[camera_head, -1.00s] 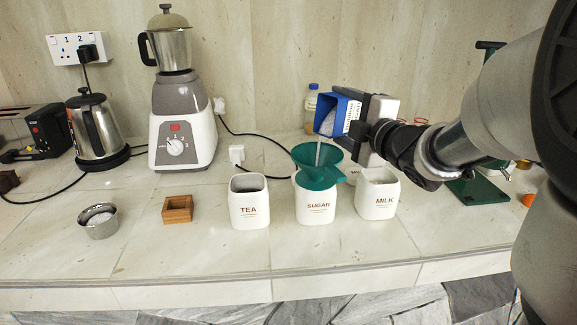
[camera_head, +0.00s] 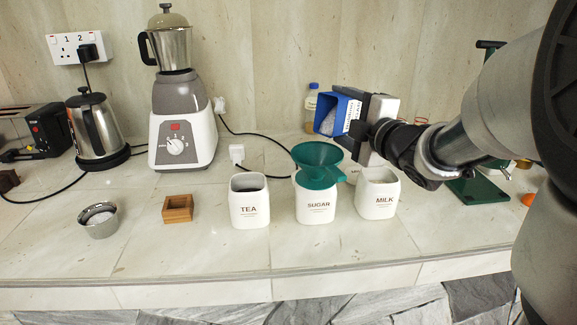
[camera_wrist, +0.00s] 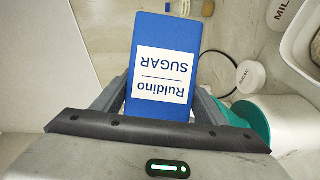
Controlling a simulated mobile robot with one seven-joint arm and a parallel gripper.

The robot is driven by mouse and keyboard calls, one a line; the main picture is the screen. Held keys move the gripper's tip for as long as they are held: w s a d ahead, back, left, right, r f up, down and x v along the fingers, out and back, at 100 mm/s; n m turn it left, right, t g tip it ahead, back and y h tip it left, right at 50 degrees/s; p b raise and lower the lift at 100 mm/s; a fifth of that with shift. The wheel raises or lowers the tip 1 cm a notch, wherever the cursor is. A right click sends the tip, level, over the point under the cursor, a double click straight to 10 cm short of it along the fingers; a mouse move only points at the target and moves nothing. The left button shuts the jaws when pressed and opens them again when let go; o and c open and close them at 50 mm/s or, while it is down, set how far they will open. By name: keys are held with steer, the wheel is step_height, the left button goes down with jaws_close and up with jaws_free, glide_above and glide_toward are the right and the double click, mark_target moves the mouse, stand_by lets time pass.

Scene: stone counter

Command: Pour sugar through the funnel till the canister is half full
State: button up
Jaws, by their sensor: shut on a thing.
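My gripper (camera_head: 364,136) is shut on a blue sugar pack (camera_head: 333,113) and holds it tilted above the funnel, its open end to the left. No stream shows below the pack now. The pack's label reads "Ruldino SUGAR" in the wrist view (camera_wrist: 165,72). The green funnel (camera_head: 318,165) sits in the mouth of the white SUGAR canister (camera_head: 316,204). Part of the funnel shows in the wrist view (camera_wrist: 253,120). The funnel hides the canister's inside, so its fill level cannot be seen.
The TEA canister (camera_head: 249,203) stands left of the SUGAR canister, and the MILK canister (camera_head: 377,196) close on its right. A blender (camera_head: 180,120), a kettle (camera_head: 97,130), a wooden box (camera_head: 177,208) and a metal bowl (camera_head: 98,220) stand further left. The front counter strip is clear.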

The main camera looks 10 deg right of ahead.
steer(key=shift+a+f+n, duration=0.1)
steer(key=shift+n, duration=0.2)
stand_by(0.4)
steer(key=shift+s+a+r+n+t, duration=0.2)
steer(key=shift+r+n+t, duration=0.1)
steer(key=shift+n, duration=0.2)
stand_by(6.8)
